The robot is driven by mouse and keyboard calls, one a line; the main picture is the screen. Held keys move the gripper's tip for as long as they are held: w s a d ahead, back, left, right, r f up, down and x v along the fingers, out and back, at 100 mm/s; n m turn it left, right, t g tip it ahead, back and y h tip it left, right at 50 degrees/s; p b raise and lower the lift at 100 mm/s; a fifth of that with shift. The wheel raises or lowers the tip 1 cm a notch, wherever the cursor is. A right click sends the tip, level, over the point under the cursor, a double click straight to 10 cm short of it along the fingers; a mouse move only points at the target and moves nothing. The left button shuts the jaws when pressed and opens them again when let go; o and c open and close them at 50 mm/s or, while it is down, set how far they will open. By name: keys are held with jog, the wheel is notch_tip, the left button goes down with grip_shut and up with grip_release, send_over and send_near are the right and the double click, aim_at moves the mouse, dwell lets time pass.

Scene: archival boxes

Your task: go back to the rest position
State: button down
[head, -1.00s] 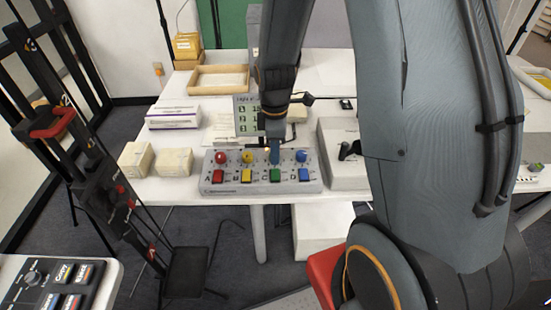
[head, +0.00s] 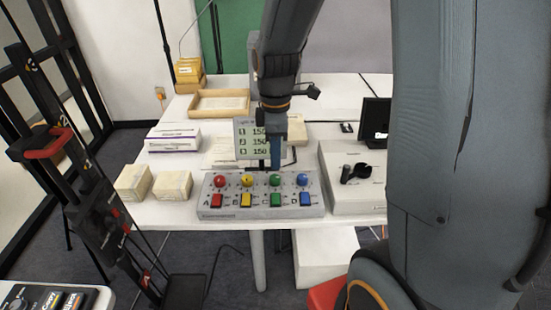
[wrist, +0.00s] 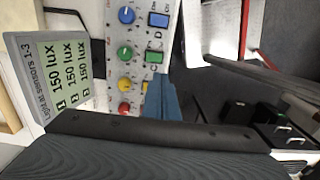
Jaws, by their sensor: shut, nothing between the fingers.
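My gripper (head: 276,155) is shut and empty, pointing down just behind the grey control panel. Its blue fingers (wrist: 163,98) also show in the wrist view. The control panel (head: 262,211) stands on the white table, with red, yellow, green and blue knobs and square buttons in matching colours, lettered A to D. The green knob (head: 275,180) is just below the fingertips in the head view. Behind the gripper a display (head: 247,142) reads 150 on each of three lines; in the wrist view the display (wrist: 62,68) reads 150 lux.
Two cream boxes (head: 172,185) and a white-purple box (head: 172,144) stand at the left of the table. A wooden tray (head: 219,93) lies at the back. A grey-white case (head: 352,190) stands right of the panel. A dark frame (head: 85,185) rises at the left.

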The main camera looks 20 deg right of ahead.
jog(key=s+m+t, duration=0.1)
jog(key=s+m, duration=0.8)
jog(key=m, duration=0.4)
jog(key=shift+r, duration=0.3)
jog(key=c, duration=2.4)
grip_release()
jog(key=shift+s+m, duration=0.2)
jog(key=shift+m, duration=0.4)
jog(key=o, duration=0.6)
jog(key=shift+s, duration=0.1)
jog(key=shift+o, duration=0.2)
